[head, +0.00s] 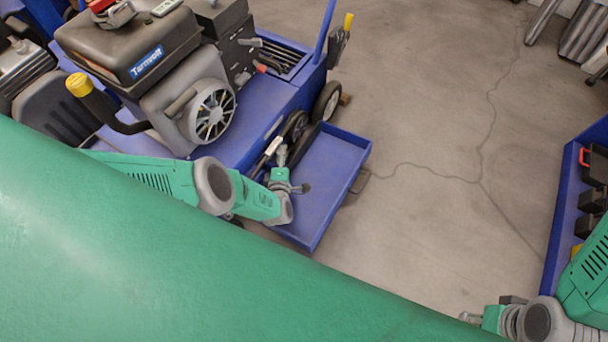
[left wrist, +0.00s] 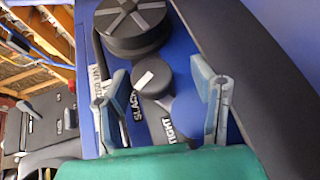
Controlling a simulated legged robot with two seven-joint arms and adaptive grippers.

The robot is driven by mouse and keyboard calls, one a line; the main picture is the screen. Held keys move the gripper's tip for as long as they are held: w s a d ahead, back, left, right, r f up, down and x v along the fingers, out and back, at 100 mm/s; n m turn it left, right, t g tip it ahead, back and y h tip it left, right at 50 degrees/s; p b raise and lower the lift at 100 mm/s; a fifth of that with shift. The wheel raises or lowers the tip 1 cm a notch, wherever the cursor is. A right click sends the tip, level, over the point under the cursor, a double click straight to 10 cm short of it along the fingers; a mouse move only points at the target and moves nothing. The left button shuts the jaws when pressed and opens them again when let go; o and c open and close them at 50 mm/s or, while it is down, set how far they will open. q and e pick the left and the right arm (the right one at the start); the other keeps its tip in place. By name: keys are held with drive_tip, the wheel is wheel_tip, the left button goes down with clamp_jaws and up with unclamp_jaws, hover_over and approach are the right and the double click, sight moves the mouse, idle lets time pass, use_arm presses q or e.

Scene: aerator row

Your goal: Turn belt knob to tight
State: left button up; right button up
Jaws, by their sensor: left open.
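The belt knob (left wrist: 153,76) is a round dark grey knob with a short white mark on the left part of its face. It sits on a blue panel between the printed words SLACK (left wrist: 128,116) and TIGHT (left wrist: 170,134), which are below it in the left wrist view. My left gripper (left wrist: 165,92) is open, one finger on each side of the knob, with gaps visible; I cannot tell its depth relative to it. In the head view my left gripper (head: 284,176) is at the machine's side, and the knob cannot be made out. My right gripper (head: 485,319) is partly visible at the bottom right.
A larger dark wheel (left wrist: 130,24) is just above the knob. A dark curved body (left wrist: 255,70) closes off the right side. The blue machine carries an engine (head: 150,60) and a blue tray (head: 325,185). Open concrete floor (head: 420,120) lies to the right.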

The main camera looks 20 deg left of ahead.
use_arm(q)
drive_tip(key=shift+w, duration=0.1)
drive_tip(key=shift+r+m+g, duration=0.3)
drive_tip(key=shift+r+g, duration=0.05)
drive_tip(key=shift+g, duration=0.35)
drive_tip(key=g, duration=0.2)
drive_tip(key=m+g, duration=0.1)
drive_tip(key=g, duration=0.1)
drive_tip(key=shift+w+d+r+m+h, duration=0.1)
drive_tip(key=shift+m+h, duration=0.2)
drive_tip(key=shift+h, duration=0.1)
drive_tip(key=s+d+r+m+g+h+p, duration=0.1)
drive_tip(key=s+d+r+m+h+p, duration=0.2)
drive_tip(key=s+d+r+m+p, duration=0.3)
drive_tip(key=s+d+r+m+g+h+p, duration=0.1)
drive_tip(key=s+d+r+m+h+p, duration=0.3)
drive_tip(key=s+d+r, duration=0.5)
drive_tip(key=shift+s+d+r+m+g+p, duration=0.4)
drive_tip(key=shift+s+r+m+p, duration=0.85)
drive_tip(key=shift+r, duration=2.6)
drive_tip(key=shift+w, duration=0.15)
